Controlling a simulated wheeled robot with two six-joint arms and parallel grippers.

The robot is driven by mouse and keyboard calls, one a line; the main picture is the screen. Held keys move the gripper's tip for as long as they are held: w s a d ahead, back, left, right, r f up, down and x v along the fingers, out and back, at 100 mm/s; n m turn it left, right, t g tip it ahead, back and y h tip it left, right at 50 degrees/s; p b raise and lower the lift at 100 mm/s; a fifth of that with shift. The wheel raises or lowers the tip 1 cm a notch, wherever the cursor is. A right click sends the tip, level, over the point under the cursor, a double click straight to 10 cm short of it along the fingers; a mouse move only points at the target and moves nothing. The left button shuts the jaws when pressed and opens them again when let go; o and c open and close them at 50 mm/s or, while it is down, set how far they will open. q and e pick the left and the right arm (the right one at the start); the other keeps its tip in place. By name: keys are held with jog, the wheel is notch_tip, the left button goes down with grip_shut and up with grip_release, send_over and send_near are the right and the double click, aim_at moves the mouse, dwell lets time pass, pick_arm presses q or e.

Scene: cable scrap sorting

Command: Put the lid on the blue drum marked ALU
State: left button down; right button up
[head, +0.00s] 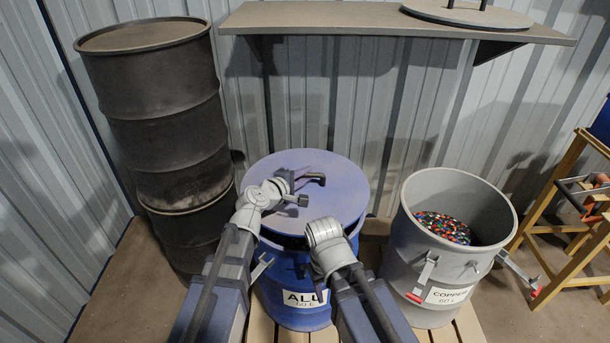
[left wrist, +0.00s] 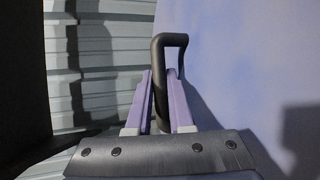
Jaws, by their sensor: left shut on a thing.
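The blue drum (head: 285,300) with a white ALU label stands upright on a pallet in the lower middle of the head view. The round blue lid (head: 340,185) is over its mouth, with a dark band below its front edge; I cannot tell whether it touches the rim. My left gripper (head: 304,180) is shut on the lid's black handle (head: 317,178). In the left wrist view the purple fingers (left wrist: 162,90) are on both sides of the black handle (left wrist: 158,55), beside the lid (left wrist: 235,65).
The grey COPPER drum (head: 410,235), holding coloured granules, stands close on the right. Stacked dark drums (head: 165,115) stand on the left. A shelf (head: 340,20) on the back wall bears a grey lid (head: 465,14). A yellow frame (head: 550,200) stands far right.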

aim_at(305, 192)
pick_arm(q)
jog(key=shift+f+b, duration=2.95)
jog(key=shift+f, duration=0.2)
jog(key=c, duration=0.7)
grip_release()
jog(key=p+v, duration=0.2)
jog(key=v, duration=0.6)
jog(key=shift+d, duration=0.1)
jog(key=shift+w, duration=0.1)
